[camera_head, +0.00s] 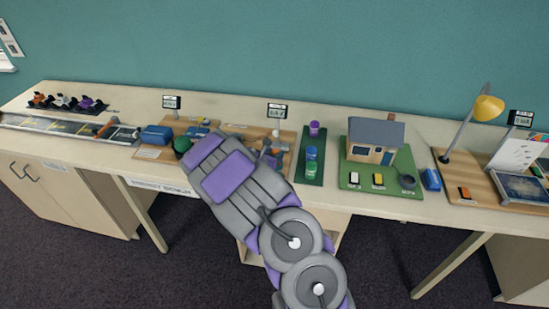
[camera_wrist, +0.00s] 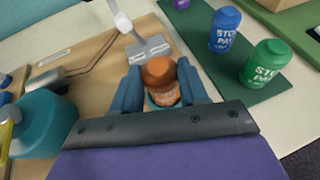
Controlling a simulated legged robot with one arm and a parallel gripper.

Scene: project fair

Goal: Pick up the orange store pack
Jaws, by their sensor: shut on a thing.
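The orange store pack (camera_wrist: 160,80) is between the two blue-grey fingers of my gripper (camera_wrist: 161,88) in the wrist view. My gripper is shut on it. Its rounded orange cap faces the camera, and the label below is partly hidden by the fingers and the dark gripper bar. The pack is over or on a wooden board (camera_wrist: 100,65); I cannot tell whether it touches the board. In the head view, my arm covers much of this area.
A blue pack (camera_wrist: 225,30) and a green pack (camera_wrist: 268,62) stand on a dark green mat (camera_head: 309,177) to the right. A teal rounded object (camera_wrist: 45,125) is close on the left. A model house (camera_head: 375,140) stands farther right.

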